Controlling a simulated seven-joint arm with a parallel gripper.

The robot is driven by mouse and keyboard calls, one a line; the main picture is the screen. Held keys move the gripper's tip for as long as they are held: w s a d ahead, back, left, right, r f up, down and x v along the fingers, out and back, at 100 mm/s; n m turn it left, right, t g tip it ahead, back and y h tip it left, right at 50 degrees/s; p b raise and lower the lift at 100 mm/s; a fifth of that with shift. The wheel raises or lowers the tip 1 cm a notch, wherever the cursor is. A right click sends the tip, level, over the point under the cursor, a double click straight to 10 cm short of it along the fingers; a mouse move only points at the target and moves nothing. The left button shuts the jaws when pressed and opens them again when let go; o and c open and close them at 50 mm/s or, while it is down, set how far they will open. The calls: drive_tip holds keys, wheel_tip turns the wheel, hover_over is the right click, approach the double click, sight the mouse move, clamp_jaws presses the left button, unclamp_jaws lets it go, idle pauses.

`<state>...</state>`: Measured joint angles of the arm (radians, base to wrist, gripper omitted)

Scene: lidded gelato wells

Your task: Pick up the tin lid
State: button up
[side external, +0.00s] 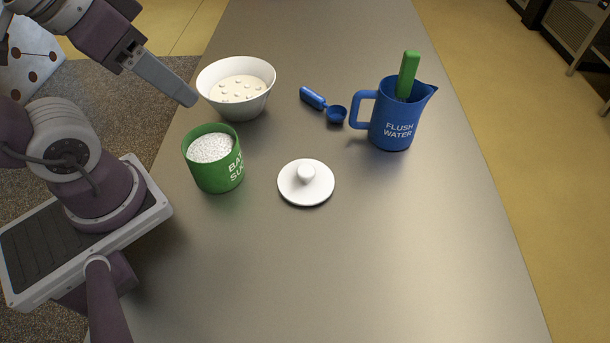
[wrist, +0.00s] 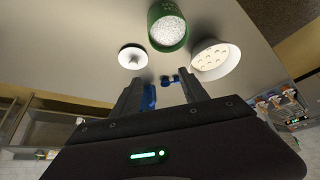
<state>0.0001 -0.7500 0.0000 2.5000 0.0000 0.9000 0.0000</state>
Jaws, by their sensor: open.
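The tin lid (side external: 306,188) is a white round disc with a knob on top. It lies flat, knob up, on the steel counter, and it also shows in the wrist view (wrist: 132,57). The green tin (side external: 217,172) stands open to its left, full of white granules; it also shows in the wrist view (wrist: 166,30). My gripper (side external: 188,98) is up at the left, by the white bowl in the picture and well apart from the lid. In the wrist view its two fingers (wrist: 162,88) are spread with nothing held between them.
A white bowl (side external: 236,92) with pale contents stands behind the tin. A blue scoop (side external: 324,105) lies behind the lid. A blue jug (side external: 393,125) marked FLUSH WATER, holding a green-handled tool (side external: 407,72), stands at right. The counter (side external: 380,260) in front of the lid is clear.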

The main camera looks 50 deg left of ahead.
drive_tip(key=shift+o, duration=0.3)
drive_tip(key=m+g, duration=0.5)
drive_tip(key=m, duration=0.7)
hover_over(306, 170)
drive_tip(key=f, duration=1.2)
drive_tip(key=shift+s+a+f, duration=0.2)
drive_tip(key=shift+s+f, duration=0.05)
drive_tip(key=shift+s, duration=0.05)
drive_tip(key=shift+g, duration=0.3)
drive_tip(key=f, duration=0.7)
drive_tip(key=shift+w+d+f, duration=0.15)
drive_tip(key=shift+w+f, duration=0.15)
drive_tip(key=shift+f, duration=0.05)
drive_tip(key=shift+c, duration=0.4)
clamp_jaws()
